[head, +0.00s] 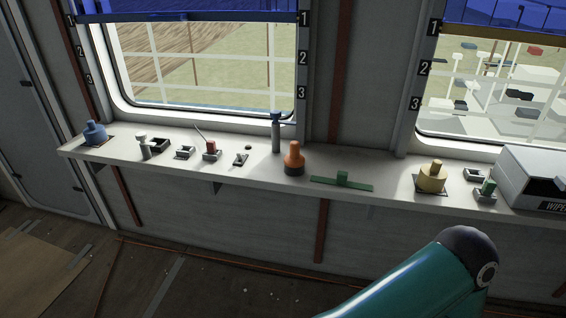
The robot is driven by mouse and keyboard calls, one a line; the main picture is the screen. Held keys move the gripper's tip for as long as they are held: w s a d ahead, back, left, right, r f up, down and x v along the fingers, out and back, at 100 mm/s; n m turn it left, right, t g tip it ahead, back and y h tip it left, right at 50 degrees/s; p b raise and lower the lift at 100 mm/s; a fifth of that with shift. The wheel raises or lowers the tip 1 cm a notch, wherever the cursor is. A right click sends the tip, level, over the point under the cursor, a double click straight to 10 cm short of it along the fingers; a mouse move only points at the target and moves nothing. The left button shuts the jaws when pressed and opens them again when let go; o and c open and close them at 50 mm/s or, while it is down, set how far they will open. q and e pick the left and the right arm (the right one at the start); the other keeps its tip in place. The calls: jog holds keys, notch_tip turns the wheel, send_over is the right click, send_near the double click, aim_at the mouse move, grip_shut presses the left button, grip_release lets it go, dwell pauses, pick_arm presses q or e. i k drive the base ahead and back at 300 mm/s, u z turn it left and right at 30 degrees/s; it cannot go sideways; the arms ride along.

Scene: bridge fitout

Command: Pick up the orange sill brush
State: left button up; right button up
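The orange sill brush (293,160) stands upright on the white window sill (335,199), right of the left window. It has a wide rounded body and a narrower knob on top. Nothing covers it in the head view. Neither of my grippers is in view. Only a teal link of one of my arms shows at the lower right, well in front of the sill and below the brush.
A blue knobbed object (95,133), a yellow one (432,178), small switches and a wiper box (540,178) share the sill.

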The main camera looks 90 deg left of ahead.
aim_at(295, 163)
jog(key=u, duration=0.35)
jog(key=k, duration=0.2)
jog(key=z, duration=1)
jog(key=i, duration=0.1)
jog(key=u, duration=2.85)
jog(key=i, duration=1)
jog(key=z, duration=0.2)
